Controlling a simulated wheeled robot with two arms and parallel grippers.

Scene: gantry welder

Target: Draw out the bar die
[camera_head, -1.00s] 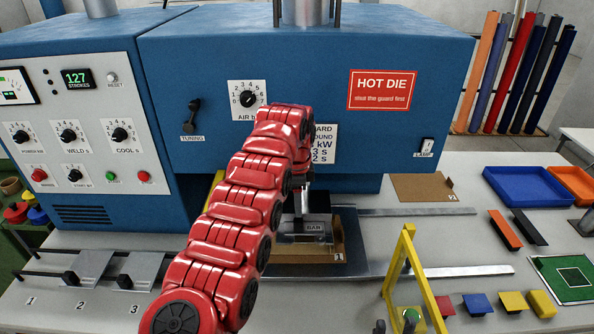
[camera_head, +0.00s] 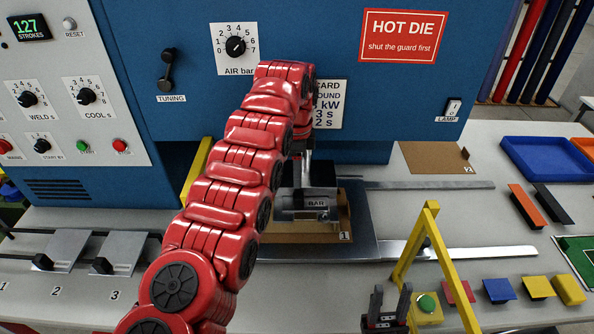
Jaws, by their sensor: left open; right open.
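The bar die, a grey block labelled BAR (camera_head: 318,214), sits under the press head at the near edge of a brown plate marked 1 (camera_head: 344,236). My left arm, red, reaches across the front of the press. My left gripper (camera_head: 304,178) points down just above and behind the BAR label; its fingers are mostly hidden by the arm and the die, so contact cannot be told. My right gripper (camera_head: 388,302) shows its two dark fingers, apart and empty, at the bottom, left of the green button (camera_head: 427,303).
A yellow guard frame (camera_head: 432,235) stands right of the die. Metal rails (camera_head: 440,185) run right across the bench. A brown plate marked 2 (camera_head: 432,157) and a blue tray (camera_head: 548,160) lie at right. Three numbered stations are at left.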

